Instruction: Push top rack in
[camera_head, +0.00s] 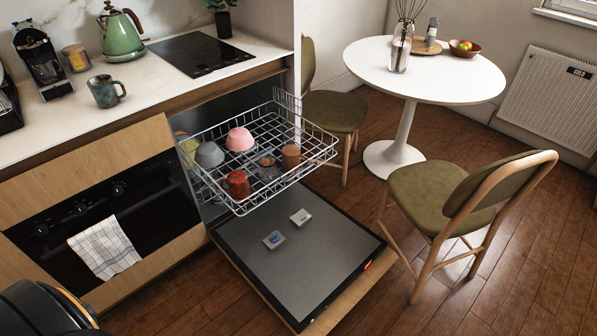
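The dishwasher under the counter is open, with its door (325,251) folded down flat over the floor. The top rack (322,157), a white wire basket, is pulled out above the door. It holds a pink cup (240,139), a grey cup (209,155), a red cup (238,184), a brown cup (291,156) and a clear glass (268,168). A yellowish item shows at the rack's left back. Neither gripper is in view. A dark rounded part at the bottom left corner may be mine.
A chair (430,195) stands to the right of the door, close to its right corner. A round white table (425,75) and another chair (335,110) are behind. An oven (105,225) with a towel is left of the dishwasher. Wooden floor is clear at the front right.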

